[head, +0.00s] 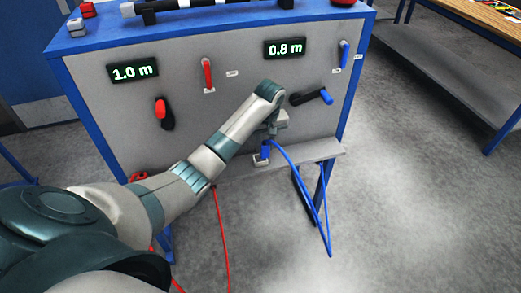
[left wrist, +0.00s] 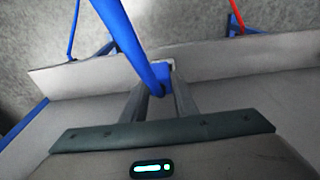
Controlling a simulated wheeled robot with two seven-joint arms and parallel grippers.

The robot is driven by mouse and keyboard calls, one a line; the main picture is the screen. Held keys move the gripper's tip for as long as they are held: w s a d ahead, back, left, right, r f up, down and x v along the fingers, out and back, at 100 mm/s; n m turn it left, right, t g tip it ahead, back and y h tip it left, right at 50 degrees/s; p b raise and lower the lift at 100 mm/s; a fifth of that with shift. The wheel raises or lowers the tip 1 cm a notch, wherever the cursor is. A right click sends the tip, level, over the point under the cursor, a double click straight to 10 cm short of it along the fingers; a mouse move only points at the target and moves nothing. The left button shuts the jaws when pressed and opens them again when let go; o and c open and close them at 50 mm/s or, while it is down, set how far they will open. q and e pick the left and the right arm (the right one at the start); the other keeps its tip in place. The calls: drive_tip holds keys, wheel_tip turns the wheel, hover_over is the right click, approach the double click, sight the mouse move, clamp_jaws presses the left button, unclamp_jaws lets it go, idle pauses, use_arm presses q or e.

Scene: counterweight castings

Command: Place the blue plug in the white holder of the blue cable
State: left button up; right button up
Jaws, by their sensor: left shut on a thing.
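The blue plug (head: 265,152) is at the front ledge of the grey console, below my left gripper (head: 269,136). The left gripper is shut on it, and its fingers partly hide it. In the left wrist view the plug (left wrist: 162,75) sits between the two fingers (left wrist: 158,97). The blue cable (head: 312,203) runs from the plug to the right and hangs in a loop below the ledge. A small white holder (head: 261,161) shows at the plug's lower end. I cannot tell how deep the plug sits in it. My right gripper is not in view.
The console panel (head: 240,100) carries red and blue levers and two displays reading 1.0 m and 0.8 m. A red cable (head: 222,240) hangs from the ledge (head: 318,152) at left. A workbench (head: 490,20) stands at far right. The floor to the right is clear.

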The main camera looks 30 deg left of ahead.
use_arm(q)
drive_tip(key=w+a+f, duration=0.1)
drive_tip(key=a+f, duration=0.1)
drive_tip(key=a, duration=0.1)
drive_tip(key=shift+w, duration=0.35)
wheel_tip(320, 180, down, 3)
drive_tip(key=shift+f+p, duration=0.15)
drive_tip(key=shift+p, duration=0.6)
drive_tip(key=shift+f, duration=0.35)
drive_tip(key=shift+d+f, duration=0.1)
drive_tip(key=shift+f, duration=0.05)
drive_tip(key=o, duration=1.1)
